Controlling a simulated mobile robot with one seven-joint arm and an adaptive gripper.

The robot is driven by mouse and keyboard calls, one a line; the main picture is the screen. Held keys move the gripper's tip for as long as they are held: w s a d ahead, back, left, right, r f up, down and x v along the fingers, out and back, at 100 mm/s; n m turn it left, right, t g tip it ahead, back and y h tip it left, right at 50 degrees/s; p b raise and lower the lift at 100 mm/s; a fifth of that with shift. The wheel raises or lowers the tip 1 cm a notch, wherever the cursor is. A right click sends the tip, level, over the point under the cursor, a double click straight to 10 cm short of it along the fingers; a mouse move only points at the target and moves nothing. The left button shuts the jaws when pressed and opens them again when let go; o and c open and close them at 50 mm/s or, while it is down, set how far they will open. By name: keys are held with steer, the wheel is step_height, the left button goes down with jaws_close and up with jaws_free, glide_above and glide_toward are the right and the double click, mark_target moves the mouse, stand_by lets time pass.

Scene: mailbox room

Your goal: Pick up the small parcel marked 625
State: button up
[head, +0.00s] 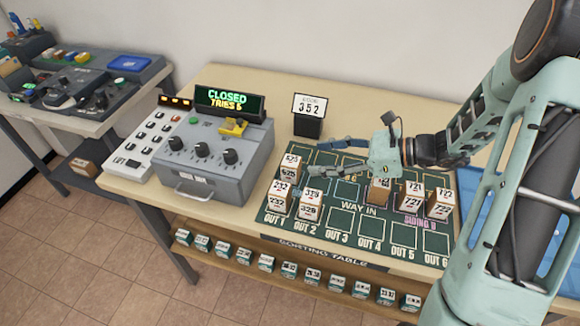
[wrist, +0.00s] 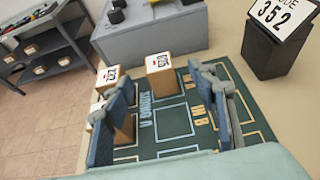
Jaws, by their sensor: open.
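A small brown parcel with white labels (head: 290,168) stands at the back left of the green sorting board (head: 341,221). Its front label looks like 625, though the digits are small. What seems to be the same parcel (wrist: 160,75) shows in the wrist view beyond the gap between my fingers; its label is hard to read there. My gripper (head: 318,157) is open and empty above the back of the board, to the right of this parcel, with its fingers pointing left. In the wrist view, my gripper (wrist: 166,80) has its fingers well apart.
Front-left parcels (head: 280,200) (head: 311,204) stand close by. Parcels (head: 380,190) (head: 412,196) (head: 440,204) stand farther right. A 352 sign (head: 309,114) stands behind.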

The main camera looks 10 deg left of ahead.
mark_target(299, 163)
steer(key=x, duration=0.9)
steer(key=shift+s+f, duration=0.15)
steer(key=shift+f, duration=0.25)
steer(key=c, duration=1.3)
